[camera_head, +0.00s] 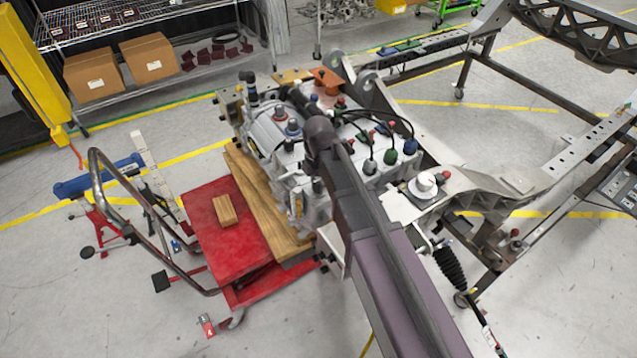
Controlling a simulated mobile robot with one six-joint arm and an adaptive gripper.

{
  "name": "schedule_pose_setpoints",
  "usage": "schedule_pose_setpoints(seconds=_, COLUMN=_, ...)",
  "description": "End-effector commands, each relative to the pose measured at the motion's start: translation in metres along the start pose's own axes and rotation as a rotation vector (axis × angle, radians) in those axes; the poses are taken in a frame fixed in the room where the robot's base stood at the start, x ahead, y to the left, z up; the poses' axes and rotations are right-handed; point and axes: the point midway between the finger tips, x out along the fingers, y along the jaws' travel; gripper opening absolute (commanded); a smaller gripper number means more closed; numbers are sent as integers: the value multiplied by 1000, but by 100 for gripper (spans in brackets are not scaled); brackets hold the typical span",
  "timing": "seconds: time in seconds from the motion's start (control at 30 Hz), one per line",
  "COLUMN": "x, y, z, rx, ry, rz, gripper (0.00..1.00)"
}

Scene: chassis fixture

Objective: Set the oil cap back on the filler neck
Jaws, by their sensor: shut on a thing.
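My arm reaches in from the bottom right up to its dark joint over the grey engine and gearbox block (270,135). I cannot make out my gripper or anything in it; the end of the arm is lost among dark parts on the block. I cannot tell which, if any, is the oil cap. I cannot pick out the filler neck; my arm hides part of the block.
The block rests on wooden planks (248,190) over a red lift cart (205,215), with a small wood block (225,210) on it. A chassis frame (570,150) stands at right, with a white round cap (426,183) on its near part.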

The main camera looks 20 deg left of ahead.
Motion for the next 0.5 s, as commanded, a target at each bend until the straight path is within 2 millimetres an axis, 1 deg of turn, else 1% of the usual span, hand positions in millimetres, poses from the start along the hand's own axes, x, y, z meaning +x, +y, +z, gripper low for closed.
schedule_pose_setpoints(seconds=0.5, x=5, y=0, z=0, rx=1, ry=0, rz=0, gripper=26)
